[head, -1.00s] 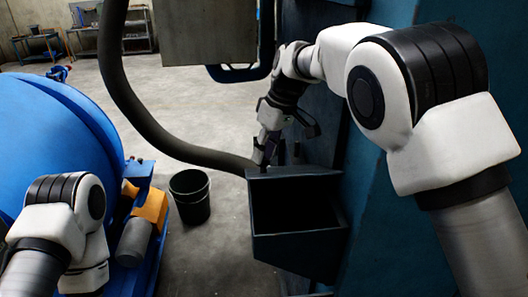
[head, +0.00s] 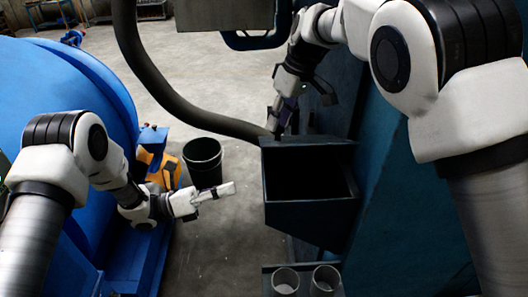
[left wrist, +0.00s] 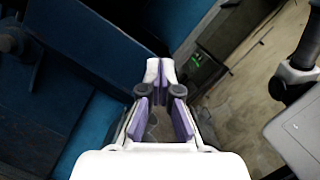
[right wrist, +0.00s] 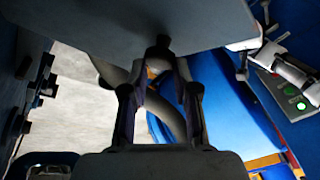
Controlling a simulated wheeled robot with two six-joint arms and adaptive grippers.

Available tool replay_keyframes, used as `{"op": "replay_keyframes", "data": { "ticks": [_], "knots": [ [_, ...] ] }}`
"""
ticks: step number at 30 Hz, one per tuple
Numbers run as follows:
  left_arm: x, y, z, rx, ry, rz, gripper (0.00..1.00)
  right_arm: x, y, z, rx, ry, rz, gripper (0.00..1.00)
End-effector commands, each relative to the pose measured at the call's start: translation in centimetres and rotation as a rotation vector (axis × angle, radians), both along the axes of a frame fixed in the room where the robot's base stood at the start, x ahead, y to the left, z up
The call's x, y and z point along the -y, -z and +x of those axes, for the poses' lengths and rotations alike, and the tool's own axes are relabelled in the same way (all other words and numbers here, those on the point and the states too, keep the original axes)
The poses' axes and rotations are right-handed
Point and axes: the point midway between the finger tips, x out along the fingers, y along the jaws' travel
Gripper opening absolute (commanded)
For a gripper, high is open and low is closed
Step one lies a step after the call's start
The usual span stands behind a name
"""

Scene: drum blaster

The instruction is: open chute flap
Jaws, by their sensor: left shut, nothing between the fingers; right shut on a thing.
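The chute (head: 308,216) is a dark blue-grey, box-like bin on the teal machine side, and its dark hollow top faces up in the head view. My right gripper (head: 274,127) is at its back left corner. In the right wrist view my right gripper (right wrist: 163,48) is shut on a small dark knob (right wrist: 160,43) beside a dark panel (right wrist: 120,22), apparently the flap. My left gripper (head: 231,188) is shut and empty, left of the chute and apart from it. Its fingertips (left wrist: 160,70) meet in the left wrist view.
Two cups (head: 286,281) (head: 325,280) stand on a small shelf below the chute. A black bucket (head: 203,163) is on the floor behind my left gripper. A thick grey hose (head: 160,92) hangs behind. A blue drum (head: 65,95) is at the left.

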Motion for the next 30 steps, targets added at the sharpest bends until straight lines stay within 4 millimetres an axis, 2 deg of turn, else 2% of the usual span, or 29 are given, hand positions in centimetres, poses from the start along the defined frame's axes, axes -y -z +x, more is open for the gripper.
{"op": "replay_keyframes", "data": {
  "ticks": [1, 3, 8, 20, 21, 24, 30],
  "knots": [
    [0.0, -1.0, 0.8, 0.043, 0.008, 0.006, 0.00, 0.1, 0.4, 0.1, 0.000, 0.001, -0.002, 0.00],
    [0.1, -1.9, 1.2, 0.059, 0.005, 0.006, 0.00, 0.1, 0.5, 0.1, 0.000, 0.001, -0.002, 0.00],
    [1.8, -2.4, 1.4, 0.058, 0.005, 0.007, 0.00, 0.1, 0.4, 0.1, 0.000, 0.001, -0.002, 0.00],
    [10.1, -4.1, 2.4, 0.056, 0.004, 0.008, 0.00, 0.1, 0.4, 0.1, 0.000, 0.001, -0.002, 0.00],
    [9.7, -5.0, 3.0, 0.059, -0.001, 0.005, 0.00, 0.1, 0.4, 0.1, 0.001, 0.001, -0.001, 0.00],
    [9.6, -6.3, 3.9, 0.056, -0.001, 0.007, 0.00, 0.1, 0.4, 0.1, 0.001, 0.001, -0.003, 0.00],
    [9.6, -7.4, 4.6, 0.054, -0.001, 0.006, 0.00, 0.1, 0.4, 0.1, 0.002, 0.002, -0.002, 0.00]
  ]
}}
